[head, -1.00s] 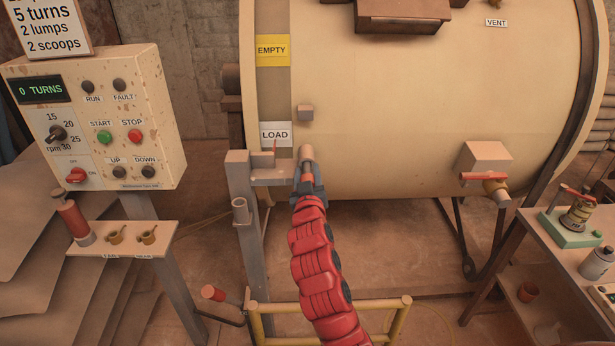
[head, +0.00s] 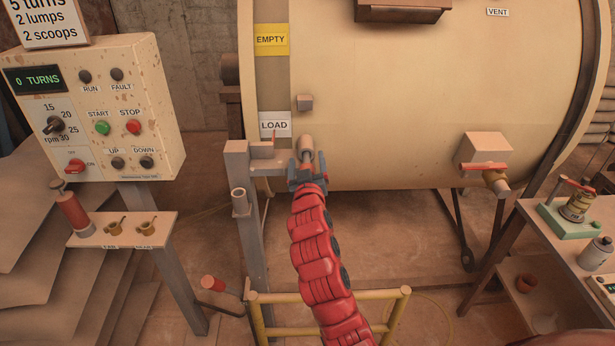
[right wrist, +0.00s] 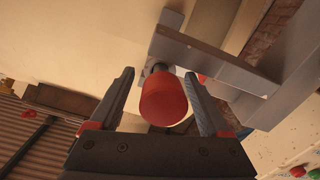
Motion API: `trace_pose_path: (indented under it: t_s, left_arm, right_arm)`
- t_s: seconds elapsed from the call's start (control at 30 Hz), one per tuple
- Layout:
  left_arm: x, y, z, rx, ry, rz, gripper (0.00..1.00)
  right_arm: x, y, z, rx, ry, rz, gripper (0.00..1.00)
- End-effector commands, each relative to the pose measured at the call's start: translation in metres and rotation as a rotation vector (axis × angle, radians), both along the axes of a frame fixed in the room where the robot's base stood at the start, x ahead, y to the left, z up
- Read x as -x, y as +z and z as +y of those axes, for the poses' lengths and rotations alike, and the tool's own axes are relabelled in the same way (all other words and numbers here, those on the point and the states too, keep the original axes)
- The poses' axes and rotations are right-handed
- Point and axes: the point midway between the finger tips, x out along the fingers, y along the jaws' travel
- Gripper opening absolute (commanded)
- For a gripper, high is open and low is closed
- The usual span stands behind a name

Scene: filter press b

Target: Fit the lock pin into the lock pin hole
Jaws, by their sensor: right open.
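The lock pin shows in the right wrist view as a red rounded grip (right wrist: 163,100) with a dark collar behind it. It stands out beside the grey bracket (right wrist: 215,62), close to the cream drum. My right gripper (right wrist: 165,88) is open, with one finger on each side of the red grip and a visible gap to each. In the head view my right gripper (head: 308,174) is just below a short tan cylinder (head: 306,146) in front of the drum. The lock pin hole cannot be seen. My left gripper is out of view.
The drum (head: 400,90) fills the back. A grey post (head: 245,220) with a small cup (head: 240,198) stands left of my arm. A control panel (head: 100,115) is at left, a yellow rail (head: 330,297) low in front, a side table (head: 570,250) at right.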

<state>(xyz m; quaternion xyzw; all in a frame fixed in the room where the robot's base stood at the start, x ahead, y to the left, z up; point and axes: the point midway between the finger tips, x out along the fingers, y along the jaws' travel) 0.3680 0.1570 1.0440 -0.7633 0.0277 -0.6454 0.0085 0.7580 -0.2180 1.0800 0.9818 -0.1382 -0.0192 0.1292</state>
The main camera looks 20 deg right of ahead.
Motion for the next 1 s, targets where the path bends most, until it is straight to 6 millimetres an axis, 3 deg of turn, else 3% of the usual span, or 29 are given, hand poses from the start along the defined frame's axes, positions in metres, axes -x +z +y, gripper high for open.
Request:
trace_pose_path:
  t_s: [0.17, 0.6, 0.63, 0.7, 1.0]
  left_arm:
    - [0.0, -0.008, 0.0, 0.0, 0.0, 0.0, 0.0]
    - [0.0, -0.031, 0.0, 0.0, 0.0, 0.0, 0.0]
    - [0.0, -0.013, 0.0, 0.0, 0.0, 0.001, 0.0]
    - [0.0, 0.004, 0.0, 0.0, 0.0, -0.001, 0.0]
    - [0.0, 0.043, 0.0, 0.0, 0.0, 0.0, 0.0]
  right_arm:
    - [0.021, -0.003, 0.006, 0.002, 0.002, -0.001, 0.81]
    - [0.112, -0.004, 0.033, 0.001, 0.005, -0.002, 0.81]
    - [0.114, 0.006, 0.035, -0.002, 0.005, 0.004, 0.81]
    - [0.123, 0.007, 0.038, -0.004, 0.007, 0.008, 0.81]
    - [0.155, 0.004, 0.046, -0.003, 0.003, 0.003, 0.81]
